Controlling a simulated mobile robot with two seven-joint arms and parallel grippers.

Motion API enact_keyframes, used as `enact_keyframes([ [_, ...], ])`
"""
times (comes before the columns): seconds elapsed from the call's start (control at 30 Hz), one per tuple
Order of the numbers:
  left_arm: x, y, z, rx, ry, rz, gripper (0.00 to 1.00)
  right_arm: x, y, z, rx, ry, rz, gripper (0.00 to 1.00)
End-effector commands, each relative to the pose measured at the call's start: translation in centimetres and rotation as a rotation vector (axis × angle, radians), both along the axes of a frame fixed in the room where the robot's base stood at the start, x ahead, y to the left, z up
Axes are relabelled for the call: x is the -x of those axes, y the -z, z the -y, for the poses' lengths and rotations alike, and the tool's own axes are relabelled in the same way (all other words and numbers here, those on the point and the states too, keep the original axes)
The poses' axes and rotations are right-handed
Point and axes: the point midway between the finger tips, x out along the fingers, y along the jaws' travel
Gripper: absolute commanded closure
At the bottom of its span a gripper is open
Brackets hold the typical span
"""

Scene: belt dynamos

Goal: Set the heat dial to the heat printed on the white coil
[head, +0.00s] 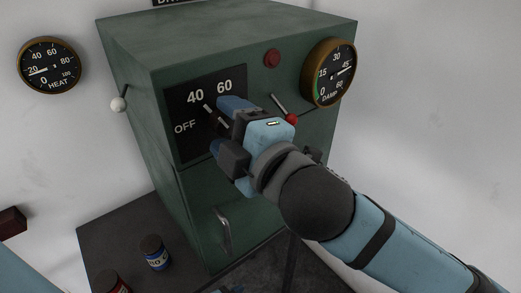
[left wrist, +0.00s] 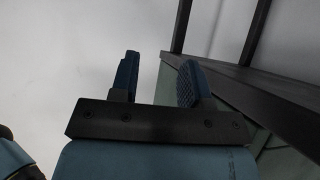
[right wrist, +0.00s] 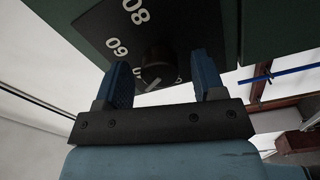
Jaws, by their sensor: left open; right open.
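The heat dial's black plate (head: 180,140) on the green cabinet shows OFF, 40 and 60 in the head view. In the right wrist view the dial's dark round knob (right wrist: 158,66) lies between my right fingers, with 60 and 80 on the plate. A pale mark shows at the knob's lower edge; its exact setting is unclear. My right gripper (head: 227,128) is open around the knob; contact cannot be told. It also shows in the right wrist view (right wrist: 163,82). My left gripper (left wrist: 157,70) is open and empty by a pale wall. I see no white coil.
A HEAT gauge (head: 49,65) hangs on the wall, its needle near 20. A DAMP gauge (head: 328,74), a red-knobbed lever (head: 283,108), a red button (head: 272,58) and a white-knobbed lever (head: 118,104) are on the cabinet (head: 240,40). Jars (head: 154,252) stand below, left.

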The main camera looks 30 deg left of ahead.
Motion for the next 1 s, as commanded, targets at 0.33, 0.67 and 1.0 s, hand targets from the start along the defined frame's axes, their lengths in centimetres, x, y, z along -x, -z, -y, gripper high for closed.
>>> enact_keyframes([
  [0.33, 0.1, 1.9, 0.5, 0.008, 0.008, -0.006, 0.57, 2.8, 0.5, 7.2, -0.001, -0.001, 0.001, 0.37],
  [0.67, -0.1, 2.3, 0.5, 0.007, 0.01, 0.001, 0.57, 4.5, 0.5, 11.3, -0.001, -0.001, -0.001, 0.37],
  [1.0, -0.2, 2.3, 0.3, 0.004, 0.007, 0.002, 0.57, 4.6, 0.4, 11.6, -0.001, -0.001, -0.001, 0.37],
])
